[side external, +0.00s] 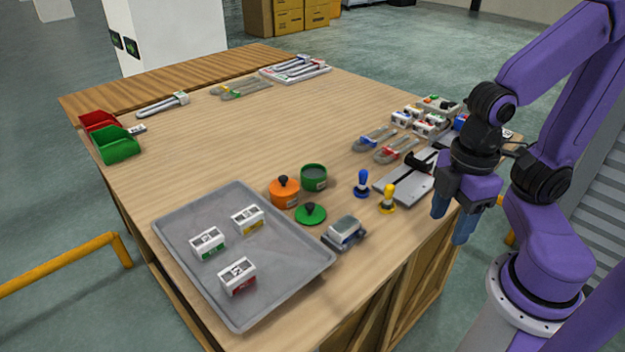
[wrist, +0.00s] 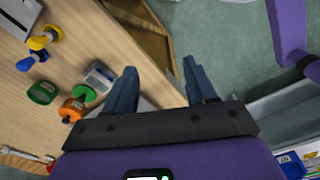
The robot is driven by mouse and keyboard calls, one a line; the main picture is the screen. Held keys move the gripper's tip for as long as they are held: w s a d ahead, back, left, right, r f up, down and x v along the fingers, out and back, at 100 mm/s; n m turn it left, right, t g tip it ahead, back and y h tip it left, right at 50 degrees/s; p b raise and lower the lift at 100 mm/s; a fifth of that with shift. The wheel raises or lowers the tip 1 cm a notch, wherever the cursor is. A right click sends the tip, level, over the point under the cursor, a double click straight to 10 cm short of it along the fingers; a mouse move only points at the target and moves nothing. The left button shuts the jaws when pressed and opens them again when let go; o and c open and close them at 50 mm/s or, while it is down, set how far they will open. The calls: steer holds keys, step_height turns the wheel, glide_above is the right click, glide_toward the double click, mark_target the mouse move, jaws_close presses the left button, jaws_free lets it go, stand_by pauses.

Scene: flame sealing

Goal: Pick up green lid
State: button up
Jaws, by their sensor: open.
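The green lid (side external: 310,214), a flat disc with a black knob, lies on the table next to the orange pot (side external: 284,192), which has a black knob on top. The open green pot (side external: 314,177) stands just behind them. In the wrist view the green lid (wrist: 85,93) shows at the left, between the orange pot (wrist: 72,111) and a small grey-topped device (wrist: 99,77). My gripper (side external: 450,226) is open and empty, off the table's right front edge and well to the right of the lid. Its two blue fingers (wrist: 160,68) are spread apart in the wrist view.
A grey tray (side external: 180,262) with three small labelled boxes lies left of the lid. The grey-topped device (side external: 344,232) sits right of the lid. Blue (side external: 362,184) and yellow (side external: 388,200) handled tools stand between the lid and my gripper. The table's middle is clear.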

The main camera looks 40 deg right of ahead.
steer(key=shift+o, duration=0.2)
steer(key=o, duration=0.8)
glide_above(311, 204)
steer(key=shift+m, duration=0.3)
step_height(311, 204, down, 18)
steer(key=shift+r, duration=0.2)
